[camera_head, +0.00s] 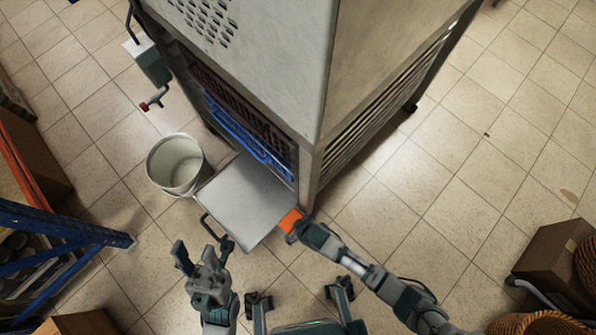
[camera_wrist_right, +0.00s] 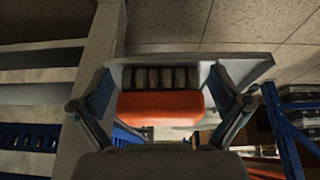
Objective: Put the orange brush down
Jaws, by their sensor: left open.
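The orange brush (camera_head: 290,220) is at the right corner of the pale tray-like shelf (camera_head: 252,196) that juts from the metal cabinet. My right gripper (camera_head: 296,232) is at that corner with its fingers around the brush. In the right wrist view the orange brush (camera_wrist_right: 160,104), with a grey bristle part, sits centred between the fingers of my right gripper (camera_wrist_right: 160,85), which look closed on its sides. Whether the brush touches the shelf is hard to tell. My left gripper (camera_head: 190,258) is open and empty, in front of the shelf's near-left edge.
The large metal cabinet (camera_head: 255,75) rises behind the shelf, with a blue rack (camera_head: 245,135) in its opening. A white bucket (camera_head: 175,165) stands left of the shelf. Blue shelving (camera_head: 60,235) is at left, a cardboard box (camera_head: 555,258) at right. Tiled floor at right is mostly clear.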

